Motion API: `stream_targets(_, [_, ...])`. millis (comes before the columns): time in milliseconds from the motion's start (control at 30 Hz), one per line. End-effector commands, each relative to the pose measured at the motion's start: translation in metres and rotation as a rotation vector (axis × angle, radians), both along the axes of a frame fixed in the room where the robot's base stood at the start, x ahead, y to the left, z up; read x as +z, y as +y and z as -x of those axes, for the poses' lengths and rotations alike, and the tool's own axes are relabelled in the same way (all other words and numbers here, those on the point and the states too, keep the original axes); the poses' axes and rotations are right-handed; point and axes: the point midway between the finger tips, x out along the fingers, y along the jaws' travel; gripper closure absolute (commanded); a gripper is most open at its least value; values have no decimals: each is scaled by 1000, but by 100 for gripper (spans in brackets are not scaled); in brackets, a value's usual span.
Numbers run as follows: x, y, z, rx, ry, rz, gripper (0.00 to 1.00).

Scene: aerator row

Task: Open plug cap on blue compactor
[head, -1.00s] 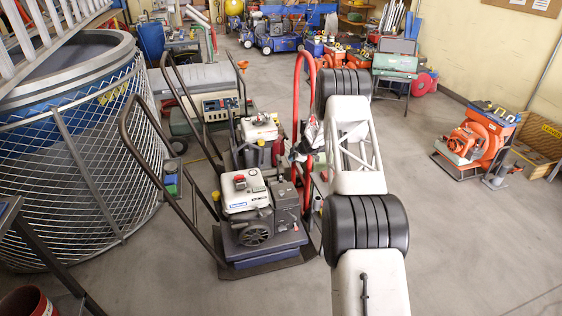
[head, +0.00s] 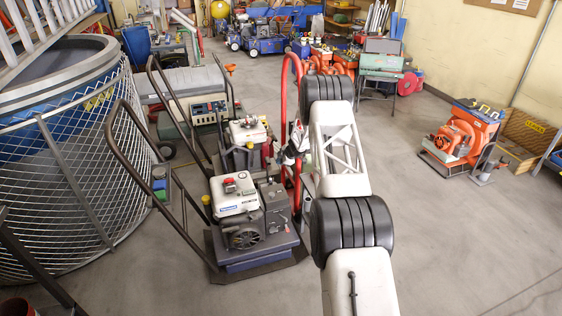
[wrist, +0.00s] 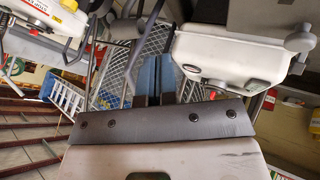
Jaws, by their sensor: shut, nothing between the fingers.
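The blue compactor (head: 262,259) stands on the floor at centre in the head view, with a blue base on a dark plate. Its white-topped engine (head: 236,192) carries a red cap (head: 229,185). A yellow cap (head: 206,200) shows at its left side. I cannot tell which is the plug cap, or whether it is open. My gripper (head: 294,143) is behind and right of the engine, near the red upright frame, partly hidden by my arm. In the wrist view my gripper (wrist: 160,70) is shut and empty, with no contact visible.
A second machine (head: 247,133) stands close behind the compactor. A red tubular frame (head: 285,100) rises beside my gripper. The compactor's dark handle (head: 150,175) reaches left toward a mesh-caged tank (head: 60,190). An orange machine (head: 463,145) stands right; the floor between is clear.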

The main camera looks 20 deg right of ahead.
Motion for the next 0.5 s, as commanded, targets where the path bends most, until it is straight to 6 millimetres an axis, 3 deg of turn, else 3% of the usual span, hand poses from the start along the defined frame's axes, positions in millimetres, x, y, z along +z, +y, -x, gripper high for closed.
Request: stream_targets(500, [-37, 20, -23, 1, 1, -1, 100])
